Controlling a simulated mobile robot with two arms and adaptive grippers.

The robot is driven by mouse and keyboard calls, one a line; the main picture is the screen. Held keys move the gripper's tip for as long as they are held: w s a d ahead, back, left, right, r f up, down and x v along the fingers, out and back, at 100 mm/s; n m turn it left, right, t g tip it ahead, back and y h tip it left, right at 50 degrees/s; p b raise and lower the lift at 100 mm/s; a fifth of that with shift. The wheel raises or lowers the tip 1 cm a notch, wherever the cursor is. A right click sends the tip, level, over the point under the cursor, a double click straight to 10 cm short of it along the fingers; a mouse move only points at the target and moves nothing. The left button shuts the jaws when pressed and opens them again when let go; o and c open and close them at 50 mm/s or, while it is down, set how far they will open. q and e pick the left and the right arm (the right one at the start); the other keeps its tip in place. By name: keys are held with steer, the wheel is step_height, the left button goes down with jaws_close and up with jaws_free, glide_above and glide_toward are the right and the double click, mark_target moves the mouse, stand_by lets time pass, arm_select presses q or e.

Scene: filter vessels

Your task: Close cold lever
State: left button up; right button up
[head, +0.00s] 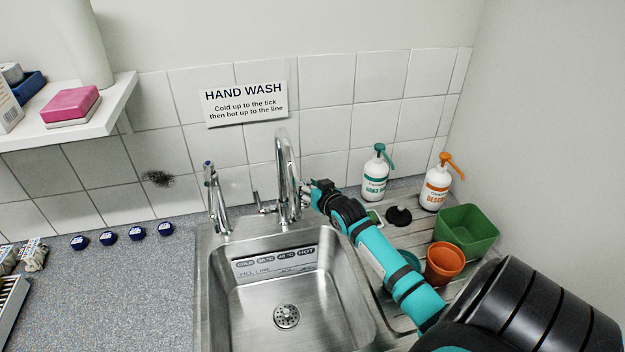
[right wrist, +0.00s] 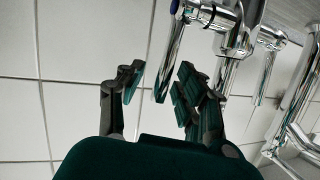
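The chrome mixer tap (head: 287,172) stands behind the steel sink, with one lever (head: 258,202) out on its left side. My right gripper (head: 309,190) is at the tap's right side and largely hides the fittings there. In the right wrist view, a chrome lever (right wrist: 168,55) with a blue mark (right wrist: 174,6) at its top hangs between the fingers of the right gripper (right wrist: 158,90). The fingers are apart, with a gap to the left one; whether the right one touches the lever I cannot tell. My left gripper is not in view.
The sink (head: 222,300) is empty. A second chrome tap (head: 214,195) stands left. On the right are a green-topped bottle (head: 375,175), an orange-topped bottle (head: 436,188), an orange cup (head: 444,263) and a green tub (head: 467,232). A sign (head: 245,104) hangs on the tiles.

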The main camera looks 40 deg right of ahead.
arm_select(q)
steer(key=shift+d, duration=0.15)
arm_select(e)
steer(key=v, duration=1.2)
steer(key=shift+c, duration=0.2)
